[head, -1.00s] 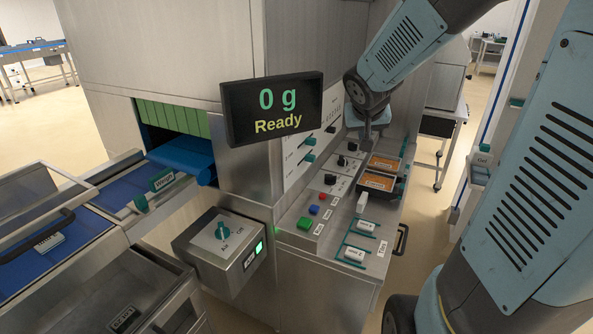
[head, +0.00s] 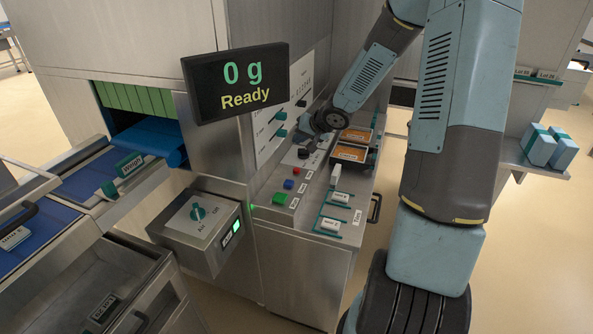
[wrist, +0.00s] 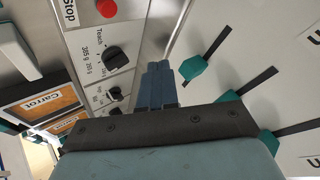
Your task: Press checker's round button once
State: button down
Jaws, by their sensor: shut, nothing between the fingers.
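The checker's display (head: 236,83) reads "0 g Ready". Below it, the control ledge holds a green button (head: 280,198), a blue button (head: 288,184) and a red button (head: 296,170). In the wrist view the red button (wrist: 107,8) looks round, is cut by the top edge and sits beside the word "Stop". My gripper (wrist: 160,72) is shut and empty, above the ledge, with its fingertips apart from the red button. In the head view the gripper is small and partly hidden by my wrist.
Black knobs (wrist: 118,58) sit beside the red button. Orange-labelled Carrot trays (head: 349,153) lie behind on the ledge. Teal holders and white labelled blocks (head: 331,225) lie at the front right. A box with a teal rotary switch (head: 198,212) stands at front left.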

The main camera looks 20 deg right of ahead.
aim_at(299, 170)
jog(key=shift+f, duration=0.1)
dwell(0.3)
jog(key=shift+f, duration=4.35)
jog(key=shift+f, duration=0.8)
jog(key=shift+r, duration=0.9)
jog(key=shift+r, duration=2.5)
